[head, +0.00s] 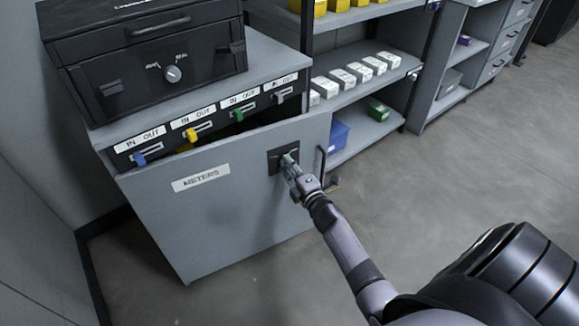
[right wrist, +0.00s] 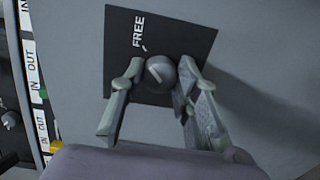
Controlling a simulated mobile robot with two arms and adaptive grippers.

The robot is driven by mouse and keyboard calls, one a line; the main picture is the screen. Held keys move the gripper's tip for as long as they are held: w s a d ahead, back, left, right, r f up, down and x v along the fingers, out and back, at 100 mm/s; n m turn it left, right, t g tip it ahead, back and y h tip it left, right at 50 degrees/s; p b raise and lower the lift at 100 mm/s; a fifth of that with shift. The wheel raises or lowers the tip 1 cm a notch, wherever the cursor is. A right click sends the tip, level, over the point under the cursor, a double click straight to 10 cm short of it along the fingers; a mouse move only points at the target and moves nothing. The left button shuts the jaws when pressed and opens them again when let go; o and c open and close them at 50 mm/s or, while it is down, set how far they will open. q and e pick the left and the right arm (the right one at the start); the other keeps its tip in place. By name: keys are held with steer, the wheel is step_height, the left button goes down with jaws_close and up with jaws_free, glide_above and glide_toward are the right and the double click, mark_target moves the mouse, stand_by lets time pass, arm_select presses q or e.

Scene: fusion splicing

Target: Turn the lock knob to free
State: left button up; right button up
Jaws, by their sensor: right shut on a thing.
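The lock knob (right wrist: 160,70) is a round grey knob on a dark square plate (right wrist: 190,30) with the white word FREE. A short white tick sits beside the word, and the knob's face carries a white line slanting roughly towards that tick. In the head view the plate (head: 275,168) is on the grey front panel (head: 225,215) labelled METERS. My right gripper (head: 289,163) reaches it and largely hides the knob there. In the right wrist view its fingers (right wrist: 158,88) are closed on opposite sides of the knob. My left gripper is out of view.
A vertical handle (head: 321,163) stands right of the plate. Above the panel is a row of coloured levers marked IN and OUT, with a dark gap below. A black case (head: 150,60) sits on top. Shelves (head: 350,90) with boxes stand behind; the floor at right is clear.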

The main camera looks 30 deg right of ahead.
steer(key=o, duration=1.2)
steer(key=s, duration=0.4)
steer(key=s+a, duration=0.1)
steer(key=s, duration=0.7)
steer(key=shift+a+r, duration=0.15)
steer(key=shift+r, duration=0.05)
